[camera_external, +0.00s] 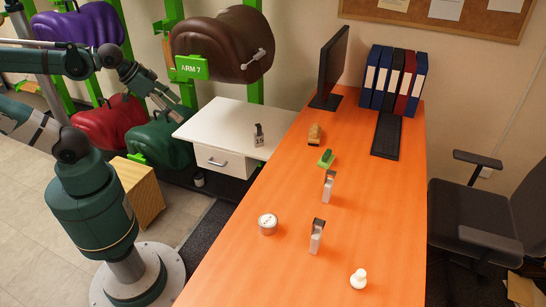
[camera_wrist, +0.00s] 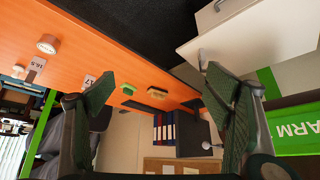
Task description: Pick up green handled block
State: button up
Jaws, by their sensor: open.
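The green handled block (camera_external: 326,158) lies on the orange desk (camera_external: 240,250), left of the keyboard and in front of a brown block (camera_external: 314,132). In the wrist view, the green block (camera_wrist: 130,89) shows small and far off between my fingers, near the left one. My gripper (camera_external: 172,108) is up at the left, near the saddle rack and well away from the block. In the wrist view, my gripper (camera_wrist: 162,88) has its two dark fingers wide apart with nothing between them.
A white side table (camera_external: 225,125) with a tagged item (camera_external: 258,135) stands between my gripper and the desk. Two tagged upright items (camera_external: 328,186) (camera_external: 317,237), a round tin (camera_external: 268,224) and a white knob-like piece (camera_external: 358,278) stand on the desk. A monitor (camera_external: 332,65) and binders stand behind.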

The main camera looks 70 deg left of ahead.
jog(key=w+d+r+m+g, duration=0.1)
jog(key=w+d+r, duration=0.15)
jog(key=w, duration=0.45)
jog(key=w+d+r+m, duration=0.1)
jog(key=w+r+m, duration=0.15)
jog(key=w, duration=0.55)
jog(key=m+g+h+p, duration=0.3)
jog(key=m, duration=0.4)
send_over(326, 152)
jog(key=s+a, duration=0.1)
jog(key=a, duration=0.1)
notch_tip(326, 152, down, 24)
jog(key=shift+s, duration=0.15)
jog(key=shift+d+f+h, duration=0.1)
jog(key=shift+h, duration=0.2)
jog(key=shift+x, duration=1.25)
